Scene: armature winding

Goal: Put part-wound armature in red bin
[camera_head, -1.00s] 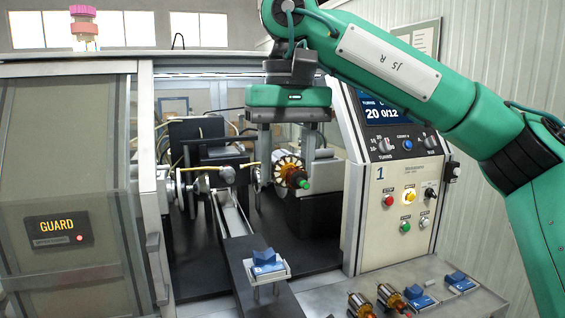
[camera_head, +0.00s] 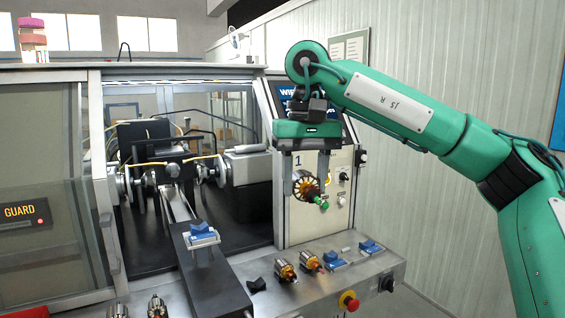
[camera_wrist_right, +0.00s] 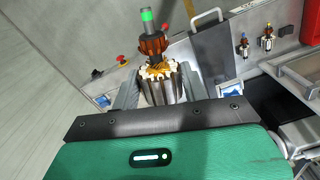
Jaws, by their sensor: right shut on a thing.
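My right gripper (camera_head: 308,186) is shut on the part-wound armature (camera_head: 306,189) and holds it up in front of the machine's right control panel, clear of the bench. The armature has a pale slotted core, copper-coloured windings and a shaft with a green tip. In the right wrist view the armature (camera_wrist_right: 161,84) sits between the two fingers (camera_wrist_right: 160,88), its green tip pointing away from the palm. My left gripper is not in view.
The winding machine's open bay (camera_head: 215,215) is left of the gripper. The bench (camera_head: 310,285) below carries several armatures (camera_head: 286,271), blue blocks (camera_head: 370,247) and a red emergency button (camera_head: 349,300). A blue-topped cradle (camera_head: 203,236) stands on the dark rail. The guard (camera_head: 40,200) is at left.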

